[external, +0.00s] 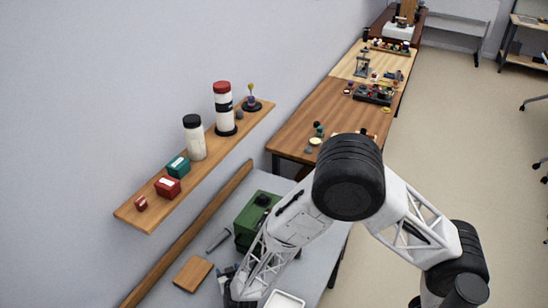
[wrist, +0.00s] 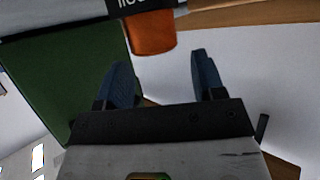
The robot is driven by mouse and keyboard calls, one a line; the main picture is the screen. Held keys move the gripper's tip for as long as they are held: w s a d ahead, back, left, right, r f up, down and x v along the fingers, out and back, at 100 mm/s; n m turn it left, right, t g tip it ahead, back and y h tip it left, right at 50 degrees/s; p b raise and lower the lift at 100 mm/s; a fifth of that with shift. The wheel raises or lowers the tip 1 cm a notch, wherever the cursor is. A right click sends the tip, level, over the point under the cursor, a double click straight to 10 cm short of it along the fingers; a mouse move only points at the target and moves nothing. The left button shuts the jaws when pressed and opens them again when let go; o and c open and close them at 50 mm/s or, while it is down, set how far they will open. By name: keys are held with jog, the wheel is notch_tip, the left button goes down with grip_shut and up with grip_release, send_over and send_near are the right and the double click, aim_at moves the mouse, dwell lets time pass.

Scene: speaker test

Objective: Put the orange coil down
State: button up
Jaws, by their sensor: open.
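The orange coil (wrist: 153,34) shows at the top of the wrist view, just beyond the fingertips. A dark label with white lettering (wrist: 130,5) is at its upper edge, and the frame cuts off what is above. My gripper (wrist: 161,62) has its two blue fingers spread apart with nothing between them. The coil appears apart from both fingers. In the external view my gripper is low over the grey table (external: 318,268), mostly hidden by my arm, and I cannot make out the coil there.
A green box (external: 247,222) stands on the grey table; a green surface (wrist: 60,75) fills the wrist view's left. A wooden block (external: 193,273), a dark cylinder (external: 218,240) and a white tray (external: 284,300) are nearby. A wall shelf (external: 150,212) holds jars and small boxes.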

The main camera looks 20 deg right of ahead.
jog(key=shift+f, duration=0.65)
jog(key=shift+r, duration=0.4)
jog(key=shift+s+r, duration=0.2)
jog(key=shift+s, duration=0.1)
jog(key=v, duration=1.1)
jog(key=shift+s+r, duration=0.15)
jog(key=shift+r, duration=0.3)
